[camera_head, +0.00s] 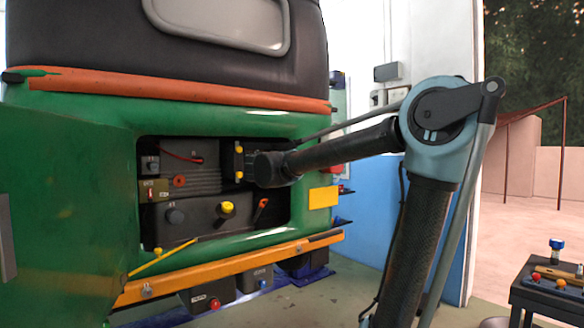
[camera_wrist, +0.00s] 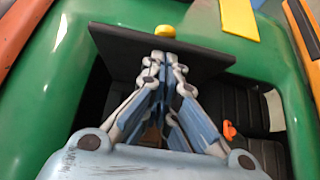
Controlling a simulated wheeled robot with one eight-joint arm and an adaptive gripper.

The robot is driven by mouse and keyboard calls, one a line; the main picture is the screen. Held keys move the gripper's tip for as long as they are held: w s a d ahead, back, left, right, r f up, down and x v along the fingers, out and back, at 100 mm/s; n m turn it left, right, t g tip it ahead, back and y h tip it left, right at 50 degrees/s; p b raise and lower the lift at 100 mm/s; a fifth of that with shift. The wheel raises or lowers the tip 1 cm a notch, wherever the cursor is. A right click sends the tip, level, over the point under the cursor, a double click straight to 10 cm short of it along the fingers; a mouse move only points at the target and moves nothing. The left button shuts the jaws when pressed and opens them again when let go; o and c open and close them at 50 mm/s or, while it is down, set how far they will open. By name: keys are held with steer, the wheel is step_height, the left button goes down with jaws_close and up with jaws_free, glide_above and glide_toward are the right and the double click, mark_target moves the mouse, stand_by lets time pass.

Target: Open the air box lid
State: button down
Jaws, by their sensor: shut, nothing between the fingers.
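A flat black panel (camera_wrist: 122,43), which looks like the air box lid, stands at an angle at the side of the engine bay nearest the yellow plate. In the head view its black edge with yellow knobs (camera_head: 239,148) shows left of my wrist. A yellow knob (camera_wrist: 166,32) shows just past my fingertips in the wrist view. My gripper (camera_wrist: 163,60) is shut and empty, its fingers in front of the panel; I cannot tell whether they touch it. In the head view my arm hides most of the gripper and part of the panel.
The bay (camera_head: 180,175) holds black housings, a yellow cap (camera_head: 227,208) and an orange lever (camera_head: 262,206). A green door (camera_head: 65,200) stands open at left. An orange bumper bar (camera_head: 220,268) runs below. A small table (camera_head: 548,292) stands at lower right.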

steer(key=shift+w+d, duration=0.25)
steer(key=shift+d, duration=0.55)
steer(key=shift+w+d, duration=0.25)
steer(key=shift+d, duration=0.55)
